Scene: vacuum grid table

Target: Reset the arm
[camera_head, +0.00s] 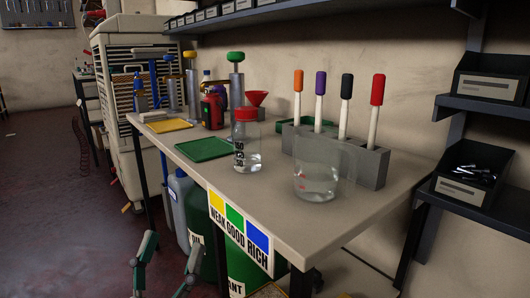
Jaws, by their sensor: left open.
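My left gripper (173,243) shows at the bottom left of the head view, with two teal and grey fingers pointing up. The fingers are well apart and hold nothing between them. The gripper is in front of the table (290,212), low in the picture and left of the table's front sign. The rest of that arm is cut off by the bottom edge. My right gripper is not in view.
On the table are a clear beaker (318,175), a red-capped bottle (246,145), a grey block (371,165) with coloured-tip sticks, and a green tray (204,149). Containers (192,215) stand underneath. Dark shelves (487,105) are at right. Open floor (60,220) lies left.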

